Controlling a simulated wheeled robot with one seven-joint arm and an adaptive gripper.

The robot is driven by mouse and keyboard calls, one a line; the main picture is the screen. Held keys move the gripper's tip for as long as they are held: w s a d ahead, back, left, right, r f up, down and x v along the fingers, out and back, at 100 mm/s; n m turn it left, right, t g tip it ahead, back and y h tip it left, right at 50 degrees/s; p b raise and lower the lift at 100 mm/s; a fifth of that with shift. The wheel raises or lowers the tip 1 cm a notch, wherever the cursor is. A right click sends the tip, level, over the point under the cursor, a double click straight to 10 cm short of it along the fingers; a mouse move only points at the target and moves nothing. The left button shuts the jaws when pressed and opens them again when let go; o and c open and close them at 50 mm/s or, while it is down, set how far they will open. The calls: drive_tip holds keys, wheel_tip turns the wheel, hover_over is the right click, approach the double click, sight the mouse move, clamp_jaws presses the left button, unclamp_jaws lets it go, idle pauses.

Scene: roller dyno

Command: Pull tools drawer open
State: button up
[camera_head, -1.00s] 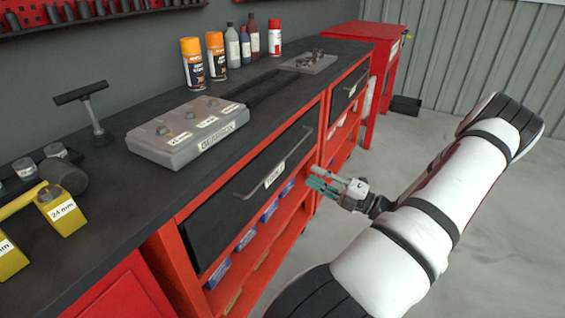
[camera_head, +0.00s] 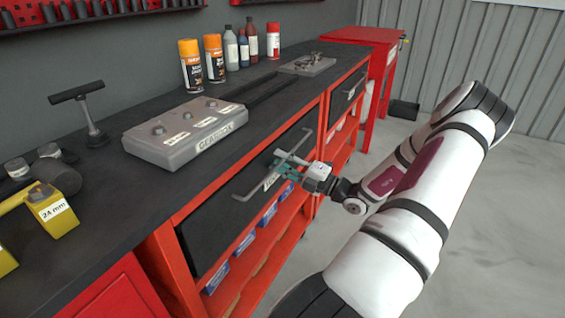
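The tools drawer (camera_head: 222,219) is a black front with a label and a long grey bar handle (camera_head: 243,195), set in the red workbench under the dark top. It looks closed. My gripper (camera_head: 281,162) is at the upper right part of the handle, with its fingers pointing left toward the drawer front. The fingers look spread apart near the bar. It covers part of the handle and label, so I cannot tell whether it touches the bar.
A grey gearbox block (camera_head: 186,132) and spray cans (camera_head: 190,65) stand on the bench top (camera_head: 122,201). A second drawer (camera_head: 346,92) is further right. Open shelves (camera_head: 262,246) with blue boxes lie below. The floor on the right is clear.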

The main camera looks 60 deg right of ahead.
clamp_jaws()
drive_tip(key=shift+s, duration=0.1)
